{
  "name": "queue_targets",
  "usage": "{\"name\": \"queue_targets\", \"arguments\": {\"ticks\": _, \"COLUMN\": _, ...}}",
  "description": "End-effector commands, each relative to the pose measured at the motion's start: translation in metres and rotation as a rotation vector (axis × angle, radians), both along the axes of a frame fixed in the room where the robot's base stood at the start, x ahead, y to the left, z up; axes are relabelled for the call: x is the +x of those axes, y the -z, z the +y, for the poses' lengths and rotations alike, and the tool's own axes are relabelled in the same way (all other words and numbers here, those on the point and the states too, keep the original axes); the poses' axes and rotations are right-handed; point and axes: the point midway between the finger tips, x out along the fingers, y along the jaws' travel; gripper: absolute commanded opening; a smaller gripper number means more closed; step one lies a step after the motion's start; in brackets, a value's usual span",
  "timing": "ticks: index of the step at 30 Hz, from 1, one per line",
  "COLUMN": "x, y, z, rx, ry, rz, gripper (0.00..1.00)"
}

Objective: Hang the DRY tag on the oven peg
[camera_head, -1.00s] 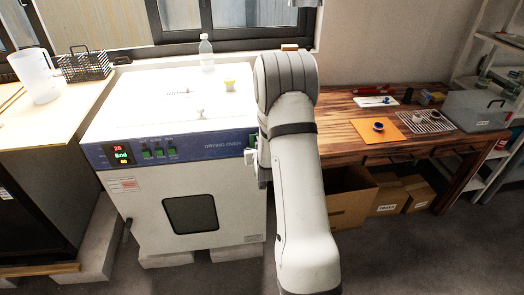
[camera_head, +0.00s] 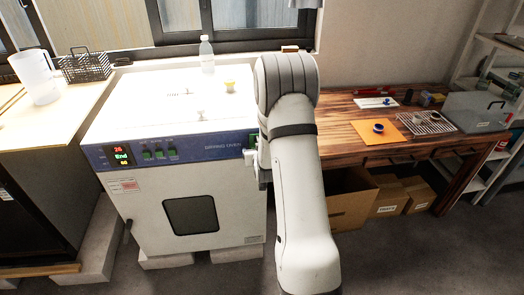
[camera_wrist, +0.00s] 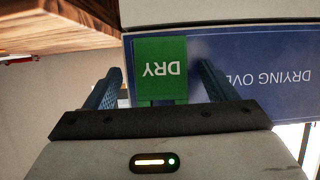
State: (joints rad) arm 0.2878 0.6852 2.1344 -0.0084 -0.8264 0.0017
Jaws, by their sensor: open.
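The green DRY tag (camera_wrist: 161,68) shows upside down in the wrist view, flat in front of the blue panel of the drying oven (camera_wrist: 265,70). My gripper (camera_wrist: 159,74) is open, with one blue finger on each side of the tag and a visible gap at both. In the head view a small green edge of the tag (camera_head: 253,137) shows at the right end of the front panel of the oven (camera_head: 150,205), beside my arm. The peg is not visible; the tag or my arm hides it. I cannot tell whether the tag hangs on it.
A clear bottle (camera_head: 207,54) and a small yellow item (camera_head: 229,86) are on the oven top. A wooden bench (camera_head: 345,125) with an orange mat (camera_head: 400,125) stands to the right, with cardboard boxes (camera_head: 388,200) below. Floor in front of the oven is clear.

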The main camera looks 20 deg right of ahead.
Motion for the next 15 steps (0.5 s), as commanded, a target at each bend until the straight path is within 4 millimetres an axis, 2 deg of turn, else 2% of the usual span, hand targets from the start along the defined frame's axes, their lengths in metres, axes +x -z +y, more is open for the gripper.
{"name": "queue_targets", "arguments": {"ticks": 5, "x": -0.009, "y": -0.004, "z": 0.003, "rx": 0.0, "ry": 0.0, "rz": 0.0, "gripper": 0.79}}
{"name": "queue_targets", "arguments": {"ticks": 15, "x": -0.058, "y": -0.025, "z": 0.016, "rx": 0.0, "ry": 0.0, "rz": 0.0, "gripper": 0.79}}
